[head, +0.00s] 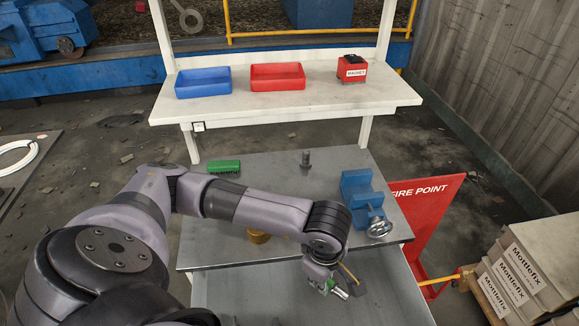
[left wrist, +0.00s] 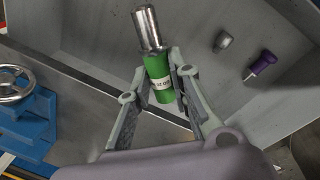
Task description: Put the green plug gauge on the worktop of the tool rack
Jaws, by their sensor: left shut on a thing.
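The green plug gauge (left wrist: 158,72) has a green labelled handle and a bright metal end. My left gripper (left wrist: 165,88) is shut on its green handle in the left wrist view. In the head view my left gripper (head: 331,286) hangs near the front of the tool rack, over the lower tray (head: 395,290), and the gauge's metal end (head: 341,293) shows beside it. The grey worktop (head: 262,172) lies behind and above that tray. The gauge is clear of the worktop. My right gripper is not in view.
On the worktop are a green block (head: 224,166), a dark upright part (head: 305,160), a brass-coloured part (head: 258,237) and a blue vise (head: 362,195). A purple-handled tool (left wrist: 262,64) lies in the tray. The worktop's middle has free room. Bins stand on the white shelf (head: 330,95) above.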

